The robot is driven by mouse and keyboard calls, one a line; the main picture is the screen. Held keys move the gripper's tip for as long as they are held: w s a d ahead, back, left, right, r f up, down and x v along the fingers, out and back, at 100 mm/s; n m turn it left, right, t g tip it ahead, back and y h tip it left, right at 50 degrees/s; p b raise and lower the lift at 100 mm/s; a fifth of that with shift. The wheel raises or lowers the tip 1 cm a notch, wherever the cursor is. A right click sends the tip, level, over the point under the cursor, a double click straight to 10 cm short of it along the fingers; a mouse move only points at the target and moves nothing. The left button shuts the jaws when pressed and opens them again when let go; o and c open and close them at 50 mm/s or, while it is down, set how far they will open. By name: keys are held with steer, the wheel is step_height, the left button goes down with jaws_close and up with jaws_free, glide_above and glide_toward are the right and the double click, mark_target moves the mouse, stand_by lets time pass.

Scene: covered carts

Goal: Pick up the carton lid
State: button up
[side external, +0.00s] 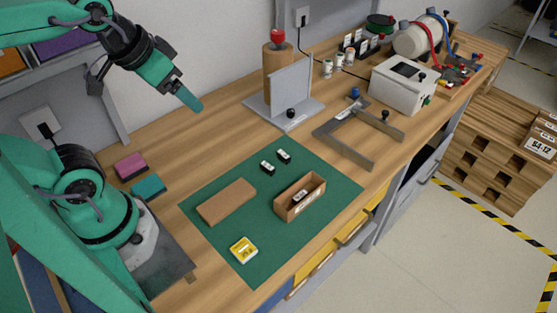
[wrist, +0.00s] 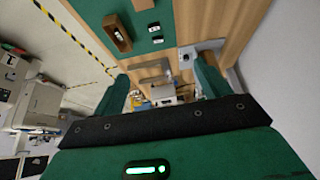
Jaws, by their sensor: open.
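The carton lid appears to be the flat brown cardboard piece (side external: 227,202) lying on the left part of the green mat (side external: 240,263) in the side view. An open brown carton (side external: 290,212) stands to its right with a dark, pale-marked item inside; the carton also shows at the top of the wrist view (wrist: 118,35). My gripper (side external: 188,97) is raised above the back of the table, well away from the lid. In the wrist view my gripper (wrist: 161,70) has its green fingers wide apart with nothing between them.
Two small black-and-white blocks (side external: 276,161) and a yellow piece (side external: 243,250) lie on the mat. Pink (side external: 130,166) and teal (side external: 148,188) blocks sit near my base. A grey upright fixture (side external: 291,88), a metal frame (side external: 345,143) and a white box (side external: 403,86) stand behind.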

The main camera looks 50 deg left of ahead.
steer(key=shift+o, duration=0.2)
steer(key=shift+w, duration=0.1)
steer(key=g, duration=0.6)
glide_above(237, 193)
step_height(237, 193, down, 23)
steer(key=shift+f, duration=0.45)
steer(key=shift+f, duration=1.25)
steer(key=shift+f, duration=0.2)
